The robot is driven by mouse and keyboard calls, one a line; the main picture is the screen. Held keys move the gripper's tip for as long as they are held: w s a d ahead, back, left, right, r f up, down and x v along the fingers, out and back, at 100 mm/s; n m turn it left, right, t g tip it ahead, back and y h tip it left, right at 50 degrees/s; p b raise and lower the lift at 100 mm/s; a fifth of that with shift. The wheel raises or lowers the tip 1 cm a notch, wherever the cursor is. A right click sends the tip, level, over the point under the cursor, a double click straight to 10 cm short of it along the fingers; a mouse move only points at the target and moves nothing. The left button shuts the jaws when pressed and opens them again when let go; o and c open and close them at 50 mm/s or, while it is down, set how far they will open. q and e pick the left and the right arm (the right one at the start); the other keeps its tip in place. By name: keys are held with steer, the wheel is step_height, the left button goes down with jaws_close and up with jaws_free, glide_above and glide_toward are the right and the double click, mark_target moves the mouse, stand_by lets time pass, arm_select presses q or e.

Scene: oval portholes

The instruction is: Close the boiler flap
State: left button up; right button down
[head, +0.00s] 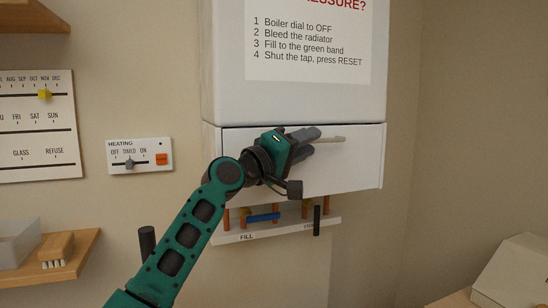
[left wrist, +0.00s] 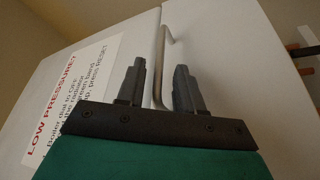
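The boiler flap (head: 345,165) is the white panel across the bottom of the white boiler (head: 225,60). A thin dark gap runs along its top edge, and I cannot tell how far it stands out. A pale metal bar handle (head: 332,139) is on its front; it also shows in the left wrist view (left wrist: 159,60). My left gripper (head: 306,140) is in front of the flap at the handle. In the left wrist view its fingers (left wrist: 159,85) are apart, with the bar between them and a gap on each side. My right gripper is not in view.
Below the flap are copper pipes with a blue lever (head: 263,217) and a black lever (head: 316,220) on a white rail labelled FILL. A heating panel (head: 139,156) is on the wall at left. A shelf (head: 75,255) holds a brush (head: 57,249) at lower left.

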arm_select(q)
steer(key=b+v, duration=0.1)
steer(key=v, duration=1)
steer(key=shift+d, duration=0.15)
steer(key=s+a+f+t+y, duration=0.1)
steer(key=a+f+y, duration=0.2)
steer(key=f, duration=0.8)
steer(key=s+a+f+n+y, duration=0.1)
steer(key=s+a+f+y, duration=0.1)
steer(key=f, duration=0.9)
steer(key=s+a+f+t+y, duration=0.1)
steer(key=a+f+y, duration=0.2)
steer(key=f, duration=0.7)
steer(key=s+a+f+m+g+y, duration=0.2)
steer(key=s+a+f+y, duration=0.1)
steer(key=s+f, duration=0.7)
steer(key=s+a+f+m+g+y, duration=0.2)
steer(key=s+a+f, duration=0.3)
steer(key=s+f, duration=0.6)
steer(key=s+m, duration=0.1)
steer(key=s, duration=0.2)
steer(key=shift+s+a+f+y, duration=0.15)
steer(key=shift+a+f+y, duration=0.05)
steer(key=shift+y, duration=0.2)
